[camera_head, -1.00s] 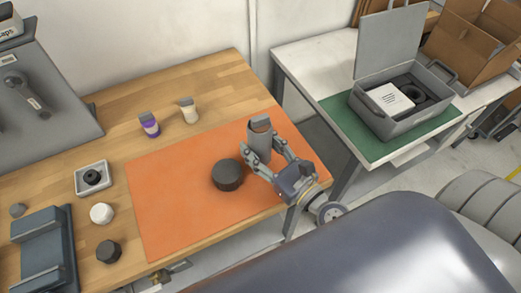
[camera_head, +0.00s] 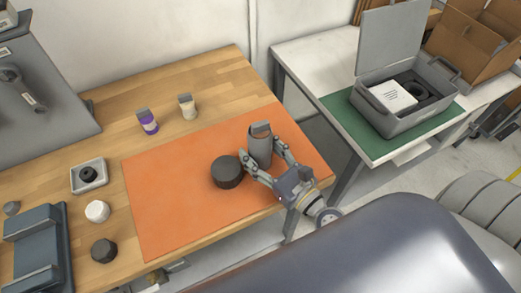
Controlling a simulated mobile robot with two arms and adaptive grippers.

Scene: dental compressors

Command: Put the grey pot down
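The grey pot (camera_head: 261,149) is a small cylinder with a grey flap-like piece at its top. It stands upright on the orange mat (camera_head: 165,205), near the mat's right part. My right gripper (camera_head: 262,160) is low at the pot, one finger on each side of it. The fingers look spread, with the left one standing a little off the pot's wall. The pot's lower front is partly hidden by the fingers. My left gripper is not in view.
A dark round block (camera_head: 227,172) sits on the mat just left of the pot. A purple pot (camera_head: 149,122) and a cream pot (camera_head: 187,107) stand behind the mat. A grey tray (camera_head: 88,176) and a blue-grey fixture (camera_head: 37,250) are at left. The mat's left half is clear.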

